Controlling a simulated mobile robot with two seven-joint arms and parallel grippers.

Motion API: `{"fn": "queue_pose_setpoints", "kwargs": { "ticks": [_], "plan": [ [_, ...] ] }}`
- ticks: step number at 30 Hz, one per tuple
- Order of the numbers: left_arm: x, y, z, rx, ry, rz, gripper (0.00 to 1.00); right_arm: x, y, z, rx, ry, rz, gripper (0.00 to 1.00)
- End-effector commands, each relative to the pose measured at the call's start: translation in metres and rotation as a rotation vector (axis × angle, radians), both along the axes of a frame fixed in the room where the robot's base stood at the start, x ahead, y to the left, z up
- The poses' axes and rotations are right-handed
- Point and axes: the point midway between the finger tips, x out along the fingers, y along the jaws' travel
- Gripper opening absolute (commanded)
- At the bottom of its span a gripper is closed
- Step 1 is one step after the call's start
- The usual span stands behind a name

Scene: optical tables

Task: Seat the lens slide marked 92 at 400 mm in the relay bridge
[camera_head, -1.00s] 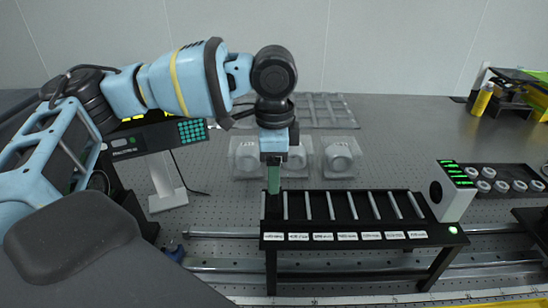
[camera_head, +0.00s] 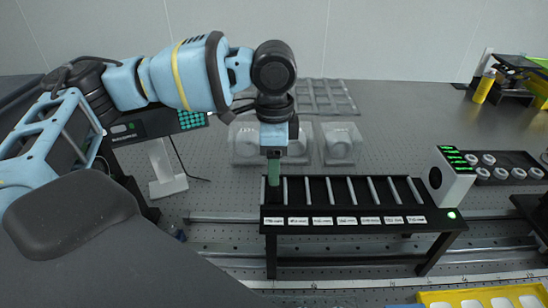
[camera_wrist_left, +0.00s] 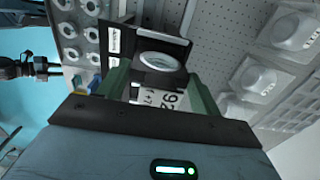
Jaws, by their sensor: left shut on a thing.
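My left gripper (camera_head: 273,172) points down at the left end of the relay bridge (camera_head: 345,222), a black rack with pale dividers and a row of white labels. In the wrist view its green fingers (camera_wrist_left: 165,90) are shut on the lens slide, which has a white label reading 92 (camera_wrist_left: 160,97), upside down, and a round lens (camera_wrist_left: 160,61) in a black frame. In the head view the fingers hide most of the slide, and I cannot tell whether it touches the bridge. The label values are too small to read. My right gripper is not in view.
A white box with green lights (camera_head: 453,174) stands at the bridge's right end. A black tray of round parts (camera_head: 508,168) lies beyond it. Grey lens mounts (camera_head: 342,144) stand behind the bridge. A yellow tray (camera_head: 437,296) is at the front right. Rails run beneath the bridge.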

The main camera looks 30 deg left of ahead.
Motion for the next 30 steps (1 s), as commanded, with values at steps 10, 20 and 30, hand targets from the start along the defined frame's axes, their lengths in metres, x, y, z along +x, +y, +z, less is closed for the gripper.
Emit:
{"fn": "queue_pose_setpoints", "kwargs": {
  "ticks": [10,20,30],
  "plan": [
    [0.0002,-0.0001,-0.0022,0.000,-0.001,0.000,0.71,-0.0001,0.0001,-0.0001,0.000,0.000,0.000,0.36],
    [0.0000,0.0000,-0.0026,-0.001,-0.001,0.000,0.90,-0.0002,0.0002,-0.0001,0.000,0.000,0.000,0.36],
    [0.0000,0.0000,-0.0024,0.000,0.000,0.000,0.95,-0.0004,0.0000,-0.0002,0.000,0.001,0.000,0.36]
  ]
}}
